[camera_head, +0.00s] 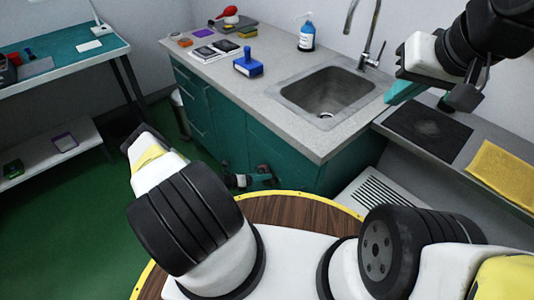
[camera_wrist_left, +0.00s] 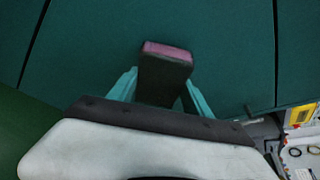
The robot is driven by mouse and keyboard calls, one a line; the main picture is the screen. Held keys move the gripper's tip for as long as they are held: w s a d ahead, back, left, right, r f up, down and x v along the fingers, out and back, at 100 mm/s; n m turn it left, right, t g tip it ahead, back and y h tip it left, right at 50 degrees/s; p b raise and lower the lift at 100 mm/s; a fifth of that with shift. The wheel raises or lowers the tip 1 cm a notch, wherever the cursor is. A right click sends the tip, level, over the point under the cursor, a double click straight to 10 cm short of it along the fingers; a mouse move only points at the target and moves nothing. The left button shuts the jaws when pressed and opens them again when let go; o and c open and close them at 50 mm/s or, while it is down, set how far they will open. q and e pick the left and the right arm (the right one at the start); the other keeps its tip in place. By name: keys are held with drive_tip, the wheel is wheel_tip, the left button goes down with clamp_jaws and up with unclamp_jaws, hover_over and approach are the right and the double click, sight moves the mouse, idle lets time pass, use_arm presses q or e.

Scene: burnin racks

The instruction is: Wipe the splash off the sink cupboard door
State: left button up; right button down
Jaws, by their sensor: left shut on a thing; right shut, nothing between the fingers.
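The dark green sink cupboard door (camera_head: 285,157) is below the counter in the head view. It fills the left wrist view (camera_wrist_left: 85,50) as a plain panel with dark seams. My left gripper (camera_wrist_left: 158,88) is shut on a dark block with a pink-purple end (camera_wrist_left: 167,50), held in front of the door. I cannot tell whether the block touches it. In the head view, my left gripper (camera_head: 242,181) is low by the cupboard front, partly hidden. No splash can be made out. My right gripper (camera_head: 402,92) is shut and empty, above the counter right of the sink.
The grey counter carries the sink (camera_head: 325,92), a blue-handled tool (camera_head: 248,65), a blue bottle (camera_head: 306,36) and several small items. A black mat (camera_head: 428,131) and a yellow cloth (camera_head: 502,172) lie at right. Green floor (camera_head: 75,215) is open at left.

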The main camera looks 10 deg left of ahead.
use_arm(q)
drive_tip(key=shift+w+d, duration=0.4)
drive_tip(key=shift+w, duration=0.1)
drive_tip(key=shift+s+d, duration=1.15)
drive_tip(key=shift+d, duration=0.35)
drive_tip(key=shift+s+d, duration=1.15)
drive_tip(key=shift+d, duration=0.3)
drive_tip(key=shift+w+a, duration=0.6)
drive_tip(key=shift+a, duration=0.2)
drive_tip(key=shift+w+a, duration=0.55)
drive_tip(key=shift+a, duration=0.25)
drive_tip(key=shift+w+a+r, duration=0.1)
drive_tip(key=shift+w+a, duration=1.2)
drive_tip(key=shift+a, duration=0.05)
drive_tip(key=s+a, duration=0.3)
drive_tip(key=s, duration=0.2)
drive_tip(key=shift+a, duration=0.3)
drive_tip(key=shift+a, duration=0.1)
drive_tip(key=shift+s+a, duration=0.85)
drive_tip(key=shift+s, duration=0.3)
